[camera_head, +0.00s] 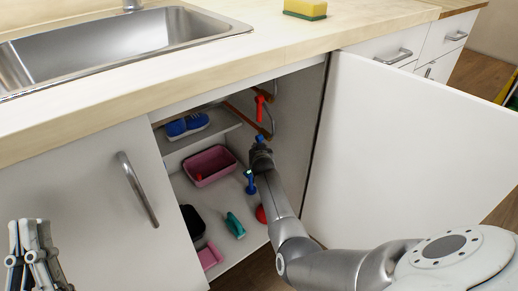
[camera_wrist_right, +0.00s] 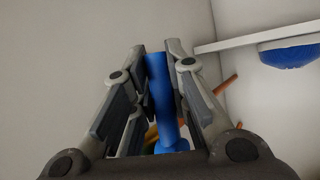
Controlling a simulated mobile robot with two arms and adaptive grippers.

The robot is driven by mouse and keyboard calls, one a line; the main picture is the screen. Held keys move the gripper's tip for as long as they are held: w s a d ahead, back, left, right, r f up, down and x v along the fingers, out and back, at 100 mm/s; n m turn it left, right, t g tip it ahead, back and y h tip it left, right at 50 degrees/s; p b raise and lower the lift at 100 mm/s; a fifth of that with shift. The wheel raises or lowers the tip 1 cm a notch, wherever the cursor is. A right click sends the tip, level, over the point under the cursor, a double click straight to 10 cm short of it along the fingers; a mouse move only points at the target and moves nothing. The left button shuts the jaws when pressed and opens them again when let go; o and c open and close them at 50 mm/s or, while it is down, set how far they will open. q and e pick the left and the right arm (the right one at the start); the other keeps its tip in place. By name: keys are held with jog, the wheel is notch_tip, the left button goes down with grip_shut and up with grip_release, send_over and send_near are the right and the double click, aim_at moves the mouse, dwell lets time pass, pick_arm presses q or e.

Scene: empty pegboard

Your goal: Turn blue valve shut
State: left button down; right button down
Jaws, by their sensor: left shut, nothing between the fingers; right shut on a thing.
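The blue valve handle (camera_wrist_right: 162,95) stands between the fingers of my right gripper (camera_wrist_right: 163,62) in the right wrist view, and the fingers are shut on it. In the head view my right gripper (camera_head: 260,150) reaches into the open sink cabinet, with a bit of the blue valve (camera_head: 260,139) showing at its tip. The gripper hides most of the valve there. A red valve (camera_head: 259,106) sits on the copper pipe above. My left gripper (camera_head: 28,240) is at the lower left, outside the cabinet, shut and empty.
The open cabinet door (camera_head: 400,150) stands to the right of my right arm. A shelf (camera_head: 200,138) with blue shoe-like things is left of the valves. A pink bin (camera_head: 210,166) and a teal bottle (camera_head: 235,225) are below. The countertop (camera_head: 200,70) overhangs the opening.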

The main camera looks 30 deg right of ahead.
pick_arm(q)
jog(key=shift+w+f+g, duration=0.25)
jog(key=shift+f+g, duration=0.15)
jog(key=shift+f, duration=0.15)
jog(key=shift+w+f+g, duration=0.25)
jog(key=shift+f+g, duration=0.15)
jog(key=shift+f, duration=0.1)
pick_arm(e)
jog(key=shift+s, duration=0.1)
pick_arm(q)
jog(key=shift+d, duration=0.1)
pick_arm(e)
jog(key=c, duration=1.4)
grip_release()
jog(key=shift+r+v, duration=0.1)
jog(key=shift+v, duration=2.9)
jog(key=shift+r+v, duration=0.15)
jog(key=shift+v, duration=2.85)
jog(key=shift+d+f, duration=0.1)
